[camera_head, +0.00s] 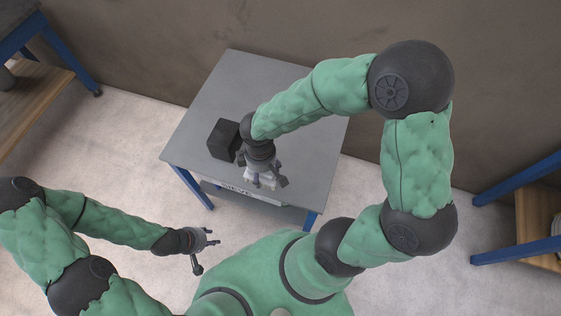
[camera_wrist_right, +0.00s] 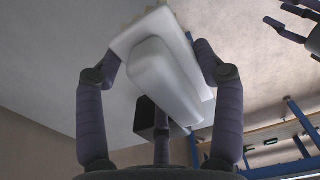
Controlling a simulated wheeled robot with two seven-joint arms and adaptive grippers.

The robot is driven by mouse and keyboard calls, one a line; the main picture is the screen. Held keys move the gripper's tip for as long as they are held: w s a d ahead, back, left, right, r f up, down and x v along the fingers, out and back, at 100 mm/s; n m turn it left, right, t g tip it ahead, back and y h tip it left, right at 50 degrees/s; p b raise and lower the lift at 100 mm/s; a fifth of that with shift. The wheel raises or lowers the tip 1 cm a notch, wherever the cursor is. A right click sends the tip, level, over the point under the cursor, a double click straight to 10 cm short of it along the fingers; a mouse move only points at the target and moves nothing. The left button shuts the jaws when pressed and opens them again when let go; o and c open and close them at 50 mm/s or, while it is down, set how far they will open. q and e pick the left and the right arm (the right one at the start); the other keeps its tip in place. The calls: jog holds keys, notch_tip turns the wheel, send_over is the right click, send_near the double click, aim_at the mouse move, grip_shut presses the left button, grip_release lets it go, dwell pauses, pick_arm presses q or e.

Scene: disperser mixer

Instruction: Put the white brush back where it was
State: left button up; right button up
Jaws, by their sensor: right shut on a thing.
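The white brush (camera_head: 262,179) is in my right gripper (camera_head: 263,175), over the front part of the grey table (camera_head: 300,150). In the right wrist view the brush (camera_wrist_right: 165,75) lies between the two dark fingers, with a pale, jagged edge at its far end. I cannot tell whether the brush touches the table. My left gripper (camera_head: 204,253) is empty, low in front of the table's left front corner, with its fingers apart. It also shows at the upper right of the right wrist view (camera_wrist_right: 296,22).
A black block (camera_head: 223,140) stands on the table to the left of my right gripper. The table's right side is clear. Shelves with blue frames stand at far left (camera_head: 30,110) and far right (camera_head: 530,200).

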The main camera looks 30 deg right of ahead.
jog(key=w+d+f+b, duration=0.1)
jog(key=w+d+f, duration=0.1)
jog(key=d+f, duration=0.1)
jog(key=w+d+f+b, duration=0.1)
jog(key=w+d+f, duration=0.1)
jog(key=d, duration=0.1)
jog(key=w+d+f+b, duration=0.2)
jog(key=w+d+f, duration=0.1)
jog(key=shift+d+f, duration=0.3)
jog(key=shift+w+d+f, duration=0.15)
jog(key=shift+f, duration=0.15)
jog(key=shift+w+d+f+b, duration=0.1)
jog(key=shift+f+b, duration=0.95)
jog(key=shift+f, duration=0.55)
jog(key=shift+f, duration=0.2)
jog(key=o, duration=1.5)
jog(key=shift+c, duration=0.2)
jog(key=shift+r, duration=0.15)
